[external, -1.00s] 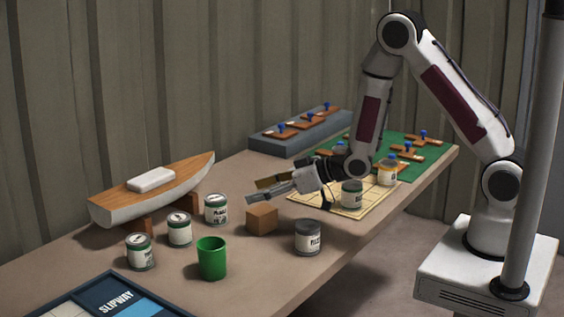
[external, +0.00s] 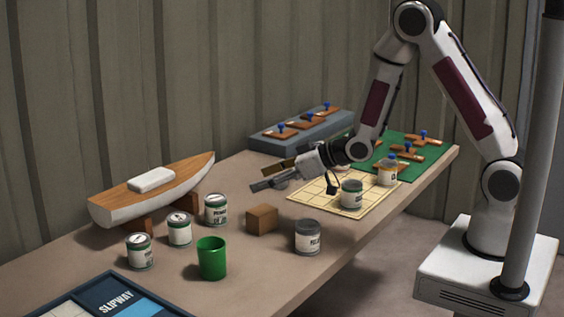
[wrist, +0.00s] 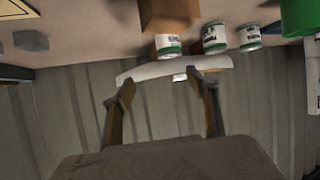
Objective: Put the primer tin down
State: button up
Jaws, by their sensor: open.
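White tins with green bands stand upright on the table. The one near the brown block (external: 216,209) has a label that seems to begin with PRIM; two similar tins, a middle tin (external: 179,229) and a front tin (external: 140,251), stand to its left. My gripper (external: 267,177) is open and empty, in the air above the table behind the brown block, apart from every tin. In the wrist view its open fingers (wrist: 163,86) have nothing between them; the tin nearest the block (wrist: 168,45) shows beyond them, partly hidden by the block.
The brown block (external: 262,219), green cup (external: 212,259) and grey tin (external: 307,237) stand around the table's middle. A model hull (external: 150,195) is at the wall side. A gridded mat (external: 325,192) at right holds two tins. The SLIPWAY board (external: 92,296) is at front left.

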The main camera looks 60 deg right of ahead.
jog(key=s+d+r+m+g+h, duration=0.1)
jog(key=s+d+r+g+h, duration=0.1)
jog(key=s+d+r, duration=0.35)
jog(key=s+d+r+m+g+h, duration=0.1)
jog(key=s+d+r+h, duration=0.15)
jog(key=s+r, duration=0.55)
jog(key=s+d+r+m+g, duration=0.1)
jog(key=s+r, duration=0.1)
jog(key=s, duration=1)
jog(key=s+r+m+g, duration=0.1)
jog(key=s+g, duration=0.1)
jog(key=s, duration=0.9)
jog(key=shift+s+d+r+g, duration=0.3)
jog(key=shift+s+d+r, duration=0.05)
jog(key=shift+d+r, duration=0.05)
